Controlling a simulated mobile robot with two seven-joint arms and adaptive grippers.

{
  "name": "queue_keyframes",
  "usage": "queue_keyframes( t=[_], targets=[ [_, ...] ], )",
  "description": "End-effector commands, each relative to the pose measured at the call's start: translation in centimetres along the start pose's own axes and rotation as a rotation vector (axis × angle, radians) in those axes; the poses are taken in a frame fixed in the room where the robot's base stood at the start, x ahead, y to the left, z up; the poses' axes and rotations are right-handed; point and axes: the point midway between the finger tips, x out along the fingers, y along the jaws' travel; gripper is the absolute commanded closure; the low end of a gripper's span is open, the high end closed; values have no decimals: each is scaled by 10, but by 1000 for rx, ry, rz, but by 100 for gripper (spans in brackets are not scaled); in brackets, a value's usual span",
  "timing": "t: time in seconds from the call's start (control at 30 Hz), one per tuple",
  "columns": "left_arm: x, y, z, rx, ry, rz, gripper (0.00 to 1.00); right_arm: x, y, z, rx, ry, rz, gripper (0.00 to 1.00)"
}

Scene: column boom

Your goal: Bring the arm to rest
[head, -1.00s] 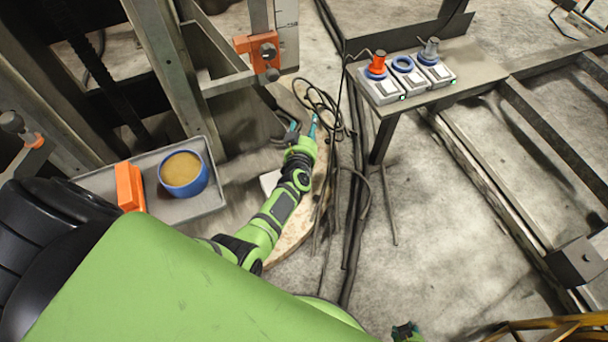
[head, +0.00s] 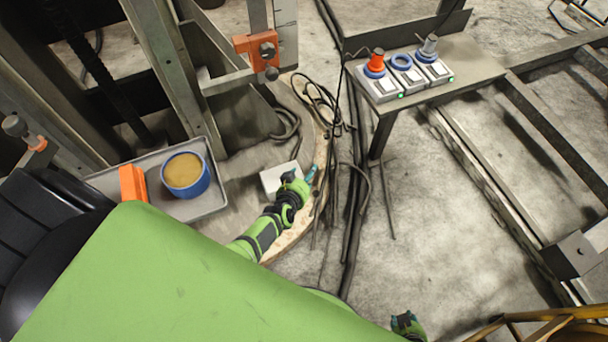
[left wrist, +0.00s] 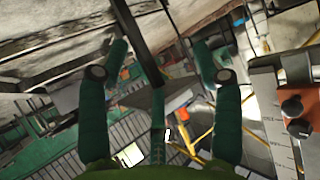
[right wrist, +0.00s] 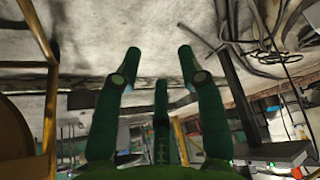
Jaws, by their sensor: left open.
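My left gripper (head: 300,174) is open and empty in the head view, above the floor between the grey tray and the small bench. In the left wrist view its green fingers (left wrist: 160,48) are spread apart with nothing between them. My right gripper (head: 405,323) shows only partly at the bottom edge of the head view. In the right wrist view its fingers (right wrist: 158,54) stand apart and hold nothing.
A grey tray (head: 218,203) holds an orange block (head: 132,184) and a blue round tub (head: 186,175). A bench (head: 466,64) carries several switch boxes. Black cables (head: 352,240) run along the floor. A yellow frame (head: 560,318) is at lower right. A white plate (head: 278,178) lies near the left gripper.

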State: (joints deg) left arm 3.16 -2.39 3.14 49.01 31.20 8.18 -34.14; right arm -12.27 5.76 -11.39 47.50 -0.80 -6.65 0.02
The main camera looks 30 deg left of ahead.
Motion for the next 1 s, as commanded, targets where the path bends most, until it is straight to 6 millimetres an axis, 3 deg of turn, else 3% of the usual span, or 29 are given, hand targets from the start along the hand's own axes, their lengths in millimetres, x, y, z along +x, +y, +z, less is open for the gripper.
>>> queue_keyframes(
  t=[0.47, 0.57, 0.67, 0.77, 0.9, 1.0],
  targets=[
    [0, 0, 0, 0, 0, 0, 34, 0, 0, 0, 0, 0, 0, 60],
    [-4, 1, 9, 7, -21, 10, 34, -2, -1, 4, 1, -11, -1, 60],
    [-21, 6, 41, 29, -98, 43, 34, -10, -3, 18, 3, -47, -5, 60],
    [-53, 11, 95, 63, -233, 95, 34, -23, -8, 42, 8, -107, -11, 60],
    [-119, 10, 180, 121, -461, 157, 34, -44, -15, 80, 14, -204, -21, 60],
    [-171, 2, 233, 161, -617, 181, 34, -59, -20, 106, 18, -268, -28, 60]
  ],
)
